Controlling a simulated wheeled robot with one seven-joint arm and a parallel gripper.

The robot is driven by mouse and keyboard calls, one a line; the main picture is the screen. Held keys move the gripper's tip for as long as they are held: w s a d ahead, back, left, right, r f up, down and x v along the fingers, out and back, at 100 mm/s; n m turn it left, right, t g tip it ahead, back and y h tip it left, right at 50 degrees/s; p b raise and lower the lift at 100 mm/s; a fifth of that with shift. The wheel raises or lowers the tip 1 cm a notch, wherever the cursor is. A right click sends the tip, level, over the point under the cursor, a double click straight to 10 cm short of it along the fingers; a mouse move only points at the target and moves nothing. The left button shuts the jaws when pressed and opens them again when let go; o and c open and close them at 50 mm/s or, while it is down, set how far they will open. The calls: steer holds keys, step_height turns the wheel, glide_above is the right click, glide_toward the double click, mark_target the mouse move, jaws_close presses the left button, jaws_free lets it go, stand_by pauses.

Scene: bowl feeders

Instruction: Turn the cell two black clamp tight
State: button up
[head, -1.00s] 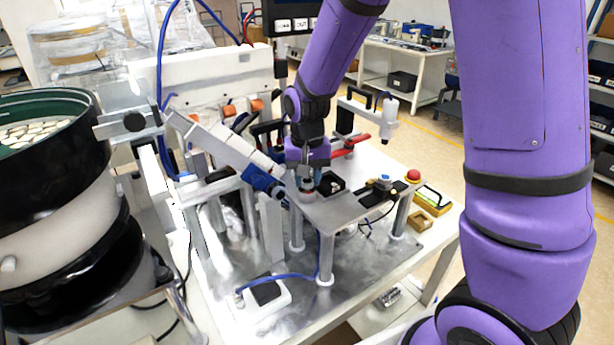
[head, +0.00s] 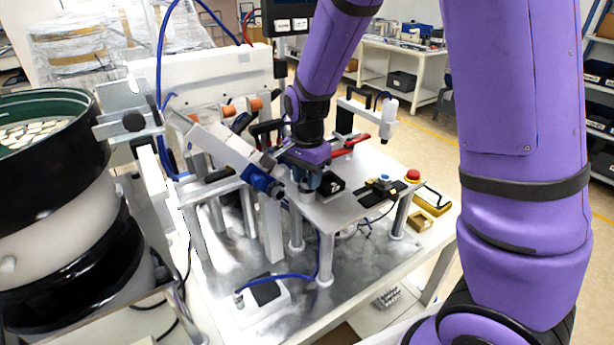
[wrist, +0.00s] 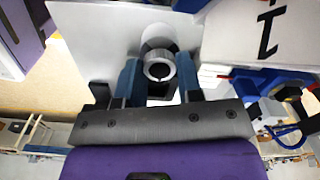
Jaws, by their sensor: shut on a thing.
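My gripper (wrist: 159,82) points down, with its two blue fingers shut on a grey round knob (wrist: 158,54), which has a dark hollow centre, in the wrist view. In the head view, my gripper (head: 306,190) is low over the metal plate (head: 345,208), and the fingers hide most of the knob. A black square block with an opening (head: 332,186) sits on the plate just right of the fingers. I cannot tell which part is the black clamp; the gripped knob looks grey.
A slanted white rail with a blue end (head: 262,182) is close to the left of my gripper. Black-handled and red-handled toggle clamps (head: 357,141) stand behind it. A red button (head: 412,175) is at the right. A large bowl feeder (head: 60,180) fills the left side.

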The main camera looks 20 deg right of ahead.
steer(key=shift+m, duration=0.4)
steer(key=o, duration=0.9)
steer(key=shift+r, duration=5.4)
